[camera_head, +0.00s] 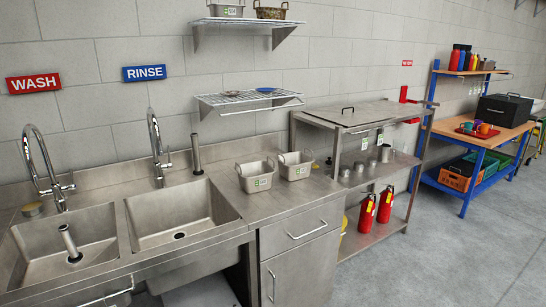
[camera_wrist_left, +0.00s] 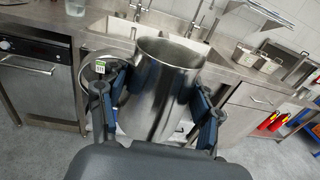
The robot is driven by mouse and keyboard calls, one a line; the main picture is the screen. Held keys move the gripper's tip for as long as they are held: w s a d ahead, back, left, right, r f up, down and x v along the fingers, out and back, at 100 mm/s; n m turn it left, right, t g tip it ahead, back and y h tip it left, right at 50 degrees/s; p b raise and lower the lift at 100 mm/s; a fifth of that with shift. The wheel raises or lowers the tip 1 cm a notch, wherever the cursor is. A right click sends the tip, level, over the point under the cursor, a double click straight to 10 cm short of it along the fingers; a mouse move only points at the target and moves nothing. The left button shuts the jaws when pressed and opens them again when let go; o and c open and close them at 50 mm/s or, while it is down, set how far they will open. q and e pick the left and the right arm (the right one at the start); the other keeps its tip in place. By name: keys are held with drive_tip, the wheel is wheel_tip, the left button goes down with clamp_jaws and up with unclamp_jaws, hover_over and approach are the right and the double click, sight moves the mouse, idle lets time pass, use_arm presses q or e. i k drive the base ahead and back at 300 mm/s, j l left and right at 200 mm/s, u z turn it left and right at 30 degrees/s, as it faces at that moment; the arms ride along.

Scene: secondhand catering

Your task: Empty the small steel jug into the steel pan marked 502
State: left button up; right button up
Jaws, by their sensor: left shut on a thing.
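In the head view two steel pans with green labels stand side by side on the counter right of the sinks: a left pan (camera_head: 255,178) and a right pan (camera_head: 295,166). Their numbers are not legible, so I cannot tell which is 502. Neither gripper shows in the head view.
Two sink basins (camera_head: 180,212) with tall taps lie left of the pans. A wire shelf (camera_head: 247,101) hangs above the counter. A steel rack (camera_head: 372,171) with small steel vessels and red extinguishers (camera_head: 367,211) stands to the right. Counter in front of the pans is clear.

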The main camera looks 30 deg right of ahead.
sight(255, 174)
drive_tip(key=i+l, duration=0.15)
drive_tip(key=l, duration=0.2)
drive_tip(key=i+l+z, duration=0.1)
drive_tip(key=l, duration=0.3)
drive_tip(key=i+l, duration=0.2)
drive_tip(key=l, duration=0.15)
drive_tip(key=i+l+z, duration=0.1)
drive_tip(key=l, duration=0.25)
drive_tip(key=i+l, duration=0.2)
drive_tip(key=l, duration=0.15)
drive_tip(key=z, duration=0.05)
